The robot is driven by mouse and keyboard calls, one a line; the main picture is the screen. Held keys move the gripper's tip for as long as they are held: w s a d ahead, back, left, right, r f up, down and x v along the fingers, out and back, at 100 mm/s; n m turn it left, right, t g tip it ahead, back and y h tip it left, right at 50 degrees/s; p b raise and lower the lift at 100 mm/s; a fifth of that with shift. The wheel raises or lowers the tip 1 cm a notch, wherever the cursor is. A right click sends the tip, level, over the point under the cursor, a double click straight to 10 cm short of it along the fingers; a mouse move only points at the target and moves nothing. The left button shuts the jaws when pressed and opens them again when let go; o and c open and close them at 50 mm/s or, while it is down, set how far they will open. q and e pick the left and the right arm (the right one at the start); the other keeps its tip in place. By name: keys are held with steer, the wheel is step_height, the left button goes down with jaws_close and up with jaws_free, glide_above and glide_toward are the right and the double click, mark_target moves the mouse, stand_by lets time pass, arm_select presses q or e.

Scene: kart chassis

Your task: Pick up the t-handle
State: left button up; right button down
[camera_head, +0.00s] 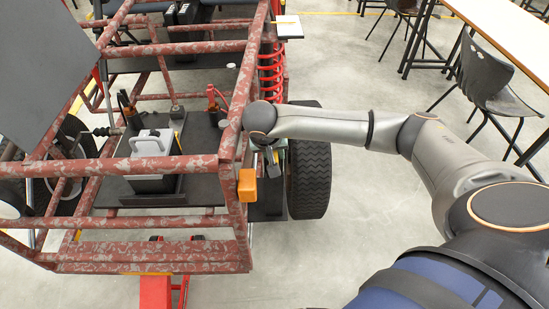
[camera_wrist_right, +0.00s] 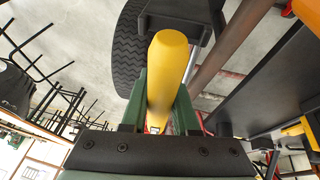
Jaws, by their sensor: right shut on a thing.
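In the right wrist view, a thick yellow rounded bar (camera_wrist_right: 166,70), which looks like the grip of the t-handle, stands between the green fingers of my right gripper (camera_wrist_right: 160,105). The gripper is shut on it. The bar's rounded end points away from the palm; its other parts are hidden. In the head view, my right gripper (camera_head: 271,160) is small and mostly hidden under the wrist, at the right side of the kart frame, beside the wheel. I cannot make out the t-handle there. My left gripper is in neither view.
The rusty-red tube frame (camera_head: 150,252) is just left of my right wrist, with an orange block (camera_head: 247,185) on its corner. A black tyre (camera_head: 310,175) is close on the right. A red spring (camera_head: 271,70) stands behind. Open floor lies right of the tyre.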

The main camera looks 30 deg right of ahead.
step_height(320, 180, up, 16)
steer(key=shift+p, duration=0.4)
steer(key=c, duration=1.2)
jaws_free()
jaws_close()
